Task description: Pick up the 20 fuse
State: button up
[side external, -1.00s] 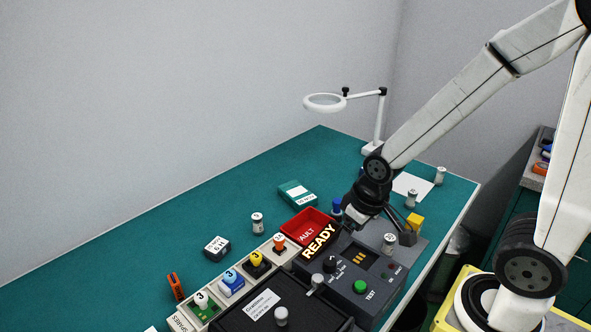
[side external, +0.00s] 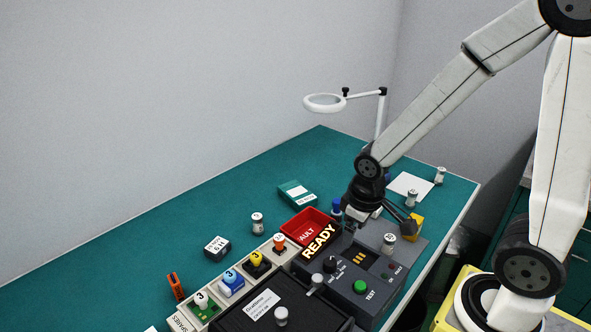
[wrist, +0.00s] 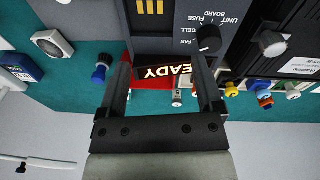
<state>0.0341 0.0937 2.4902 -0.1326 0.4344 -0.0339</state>
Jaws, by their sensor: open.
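Several small silver cylinders with white labels, which look like fuses, stand upright in the side view. One (side external: 389,243) is on the grey tester, one (side external: 257,223) on the green mat left of the red tray, and others (side external: 411,198) (side external: 440,175) at the right near the white sheet. Their numbers are too small to read surely, so I cannot tell which is the 20 fuse. My gripper (wrist: 160,64) is open and empty, its fingers either side of the READY sign in the wrist view. In the side view it is above the tester's back edge, partly hidden.
The tester (side external: 345,280) has a READY sign (side external: 319,242), knob and green button. A red tray (side external: 306,226) is behind it. A rack (side external: 242,288) of coloured parts lies left. A magnifier lamp (side external: 325,102) stands at the back. The mat's left is largely clear.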

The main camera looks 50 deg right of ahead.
jog(key=w+d+f+n+g+h, duration=0.1)
jog(key=d+f+n+g+h, duration=0.35)
jog(key=d, duration=0.65)
jog(key=n+g+h, duration=0.3)
jog(key=n+h, duration=0.4)
send_near(409, 196)
jog(key=x, duration=0.4)
jog(key=shift+t, duration=0.25)
jog(key=shift+s, duration=0.1)
jog(key=shift+x, duration=3.8)
grip_shut()
